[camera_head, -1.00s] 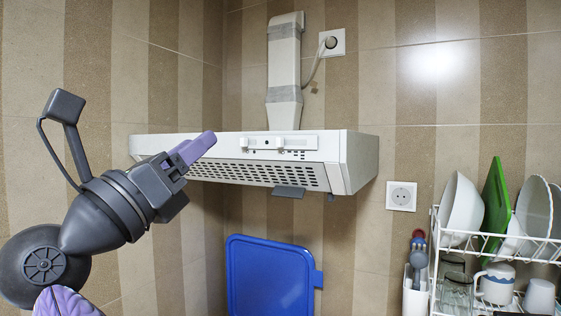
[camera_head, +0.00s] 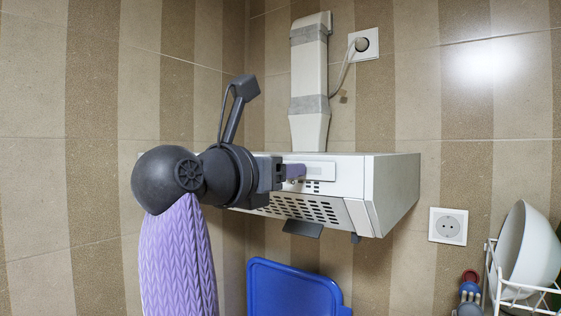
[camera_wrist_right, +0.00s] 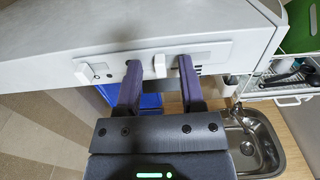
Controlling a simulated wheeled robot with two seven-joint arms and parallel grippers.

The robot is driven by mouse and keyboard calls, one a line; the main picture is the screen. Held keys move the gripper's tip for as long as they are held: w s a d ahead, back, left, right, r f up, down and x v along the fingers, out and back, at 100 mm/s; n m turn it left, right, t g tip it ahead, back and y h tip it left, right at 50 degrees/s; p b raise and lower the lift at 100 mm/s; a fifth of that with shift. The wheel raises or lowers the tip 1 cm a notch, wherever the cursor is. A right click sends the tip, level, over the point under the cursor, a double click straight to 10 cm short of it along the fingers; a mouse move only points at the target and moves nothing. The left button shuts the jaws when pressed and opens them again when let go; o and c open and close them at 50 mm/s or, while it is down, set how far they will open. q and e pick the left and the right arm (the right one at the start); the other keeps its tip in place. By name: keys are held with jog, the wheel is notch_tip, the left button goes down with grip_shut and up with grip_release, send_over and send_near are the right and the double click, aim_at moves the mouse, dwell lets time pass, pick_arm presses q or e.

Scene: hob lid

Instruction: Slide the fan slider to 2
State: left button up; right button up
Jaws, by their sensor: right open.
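The white range hood (camera_head: 392,190) is mounted on the tiled wall. Its front control strip (camera_head: 321,171) is partly hidden behind my right gripper (camera_head: 297,172) in the head view. In the right wrist view, the strip carries two white slider knobs, a left one (camera_wrist_right: 85,73) and a right one (camera_wrist_right: 160,66). My right gripper's purple fingers are open, one on each side of the right knob, with a visible gap on both sides. I cannot read any labels showing which knob is the fan slider or its setting. My left gripper is out of view.
A vent duct (camera_head: 309,80) rises from the hood. A blue board (camera_head: 293,290) stands below it. A dish rack (camera_head: 520,300) is at the lower right, and a sink (camera_wrist_right: 252,145) shows in the wrist view.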

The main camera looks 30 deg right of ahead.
jog(key=shift+a, duration=0.1)
grip_shut()
dwell(1.3)
